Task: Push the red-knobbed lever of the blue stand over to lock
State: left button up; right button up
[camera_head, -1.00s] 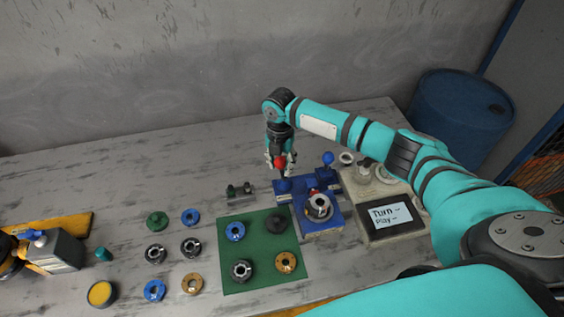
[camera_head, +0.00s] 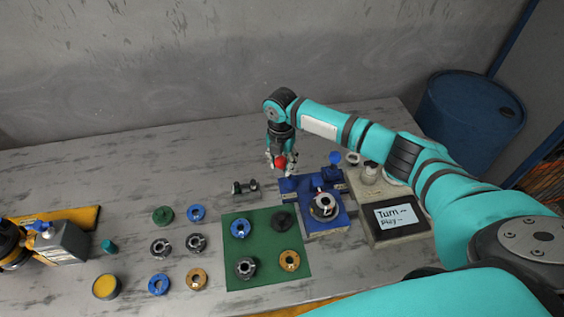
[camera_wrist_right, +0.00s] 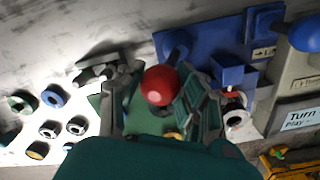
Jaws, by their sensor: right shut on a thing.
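The red knob (camera_head: 280,162) of the lever is between the fingertips of my right gripper (camera_head: 281,165), at the back left of the blue stand (camera_head: 310,227). In the right wrist view the red knob (camera_wrist_right: 159,85) sits between the two fingers (camera_wrist_right: 160,100), which are shut on it. The blue stand (camera_wrist_right: 200,38) fills the upper middle of that view. A metal ring part (camera_head: 325,205) sits on the stand. My left gripper is not in view.
A blue knob (camera_head: 336,158) rises at the stand's back right. A box with a screen (camera_head: 395,217) stands to the right. A green mat (camera_head: 263,255) with several ring parts lies to the left, and more rings lie beyond it. A dark fitting (camera_head: 245,187) lies behind the mat.

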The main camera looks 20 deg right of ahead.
jog(key=shift+w+a, duration=0.1)
jog(key=shift+a, duration=0.2)
jog(key=shift+w+a+f, duration=0.15)
jog(key=shift+a, duration=0.4)
jog(key=shift+o, duration=0.2)
jog(key=shift+a+f, duration=0.15)
jog(key=shift+a+f+b, duration=0.3)
jog(key=shift+a+b, duration=0.05)
jog(key=shift+a, duration=0.1)
jog(key=shift+o, duration=0.2)
jog(key=shift+f, duration=0.15)
jog(key=o, duration=0.5)
jog(key=shift+o, duration=1.2)
jog(key=shift+a, duration=0.1)
jog(key=shift+w, duration=0.1)
